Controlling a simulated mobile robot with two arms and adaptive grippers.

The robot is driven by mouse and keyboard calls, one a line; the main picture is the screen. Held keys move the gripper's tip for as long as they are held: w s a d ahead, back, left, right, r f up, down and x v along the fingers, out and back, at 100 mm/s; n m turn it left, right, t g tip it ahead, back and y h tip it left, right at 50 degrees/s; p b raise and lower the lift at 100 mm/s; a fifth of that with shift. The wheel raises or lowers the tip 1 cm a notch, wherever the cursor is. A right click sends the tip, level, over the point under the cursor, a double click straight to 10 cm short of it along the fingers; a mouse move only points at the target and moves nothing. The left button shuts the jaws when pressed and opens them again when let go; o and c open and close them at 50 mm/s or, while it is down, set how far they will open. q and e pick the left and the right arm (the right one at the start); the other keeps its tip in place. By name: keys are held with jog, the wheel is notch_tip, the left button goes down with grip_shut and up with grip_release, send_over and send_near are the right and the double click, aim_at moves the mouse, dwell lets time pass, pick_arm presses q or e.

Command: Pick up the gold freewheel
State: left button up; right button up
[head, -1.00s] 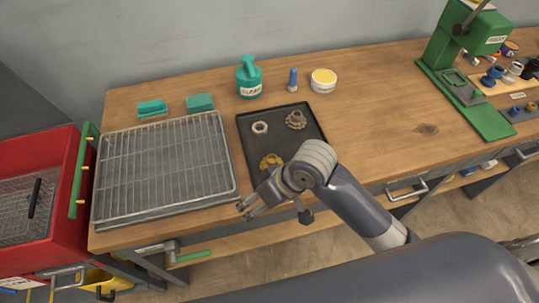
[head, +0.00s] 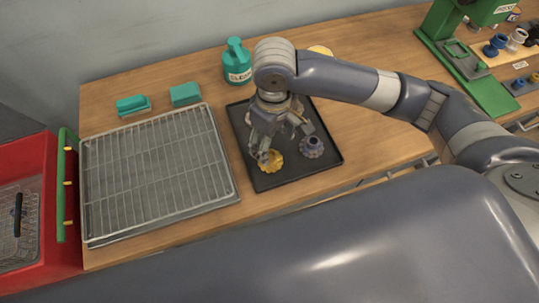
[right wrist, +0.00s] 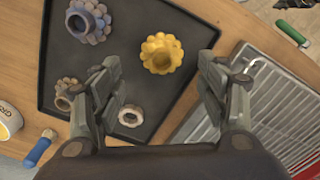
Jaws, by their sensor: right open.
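The gold freewheel (head: 270,161) lies on the front part of a black tray (head: 270,182). In the right wrist view the gold freewheel (right wrist: 161,53) shows whole, with its centre hole facing the camera. My right gripper (head: 284,142) is open and points down over the tray. In the head view one finger overlaps the freewheel's edge. In the right wrist view the freewheel appears beyond the gap between the fingers (right wrist: 160,72), with nothing held. Whether a finger touches it I cannot tell. My left gripper is not in view.
A grey-purple sprocket (head: 312,147) lies right of the freewheel. A brown sprocket (right wrist: 64,95) and a pale nut (right wrist: 130,116) share the tray. A wire rack (head: 155,175) stands left, a green bottle (head: 237,65) behind.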

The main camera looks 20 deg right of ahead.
aim_at(270, 158)
jog(key=f, duration=0.2)
jog(key=f+p, duration=0.1)
jog(key=f, duration=0.4)
jog(key=shift+w+a+f, duration=0.15)
jog(key=shift+w+a, duration=0.1)
jog(key=c, duration=1.4)
